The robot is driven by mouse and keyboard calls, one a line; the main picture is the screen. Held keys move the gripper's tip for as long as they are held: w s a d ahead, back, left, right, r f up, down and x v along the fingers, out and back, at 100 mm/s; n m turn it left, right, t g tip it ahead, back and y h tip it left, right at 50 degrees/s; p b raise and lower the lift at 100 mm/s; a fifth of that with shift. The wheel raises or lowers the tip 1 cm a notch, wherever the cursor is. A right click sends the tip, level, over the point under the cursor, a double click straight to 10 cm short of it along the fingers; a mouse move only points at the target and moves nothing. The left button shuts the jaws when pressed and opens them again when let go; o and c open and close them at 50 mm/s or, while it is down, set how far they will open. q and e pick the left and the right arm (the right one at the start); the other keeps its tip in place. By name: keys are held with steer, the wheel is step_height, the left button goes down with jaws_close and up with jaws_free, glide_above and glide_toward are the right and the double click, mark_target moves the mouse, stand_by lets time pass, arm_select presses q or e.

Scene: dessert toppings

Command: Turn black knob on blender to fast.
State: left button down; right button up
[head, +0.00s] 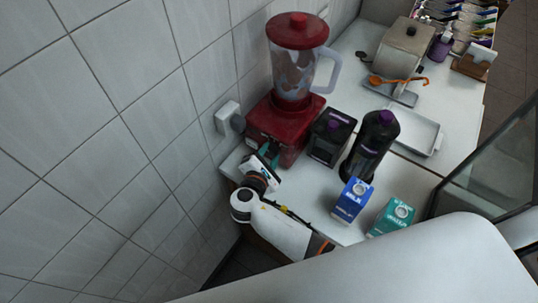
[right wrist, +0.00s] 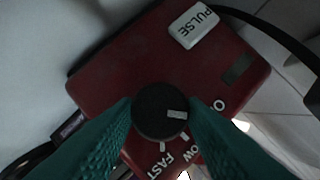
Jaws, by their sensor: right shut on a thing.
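The blender (head: 297,60) stands against the tiled wall, with a red base (head: 272,121), a clear jug with pieces inside and a red lid. My right gripper (head: 268,153) is at the front of the base. In the right wrist view its green fingers (right wrist: 160,112) are shut on the round black knob (right wrist: 155,100), one on each side. The knob's white mark (right wrist: 177,114) points right, roughly toward the "O" label (right wrist: 220,105). The "LOW" label and "FAST" label (right wrist: 160,165) lie below the knob, partly hidden by the fingers. My left gripper is out of view.
A black box-shaped carton (head: 330,137) and a dark bottle (head: 371,145) stand just right of the blender. A blue milk carton (head: 351,201) and a green carton (head: 392,217) stand nearer the front. A white tray (head: 436,137) lies beyond them. A white "PULSE" button (right wrist: 194,25) is on the base.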

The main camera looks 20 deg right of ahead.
steer(key=m+t+b, duration=0.1)
steer(key=m+b, duration=0.1)
steer(key=b, duration=0.2)
steer(key=f+m+t+b, duration=0.1)
steer(key=m+b, duration=0.1)
steer(key=b, duration=0.2)
steer(key=m+t+b, duration=0.1)
steer(key=m+b, duration=0.1)
steer(key=b, duration=0.2)
steer(key=shift+s+d+f+b, duration=0.1)
steer(key=shift+s+f+b, duration=0.05)
steer(key=shift+f+b, duration=0.2)
steer(key=m+b, duration=0.2)
steer(key=b, duration=0.4)
steer(key=m+t+h+b, duration=0.1)
steer(key=m+b, duration=0.2)
steer(key=b, duration=0.3)
steer(key=shift+t, duration=0.3)
steer(key=shift+r+m+h+b, duration=0.25)
steer(key=shift+m+b, duration=0.45)
steer(key=shift+b, duration=0.35)
steer(key=o, duration=1)
steer(key=shift+r, duration=0.1)
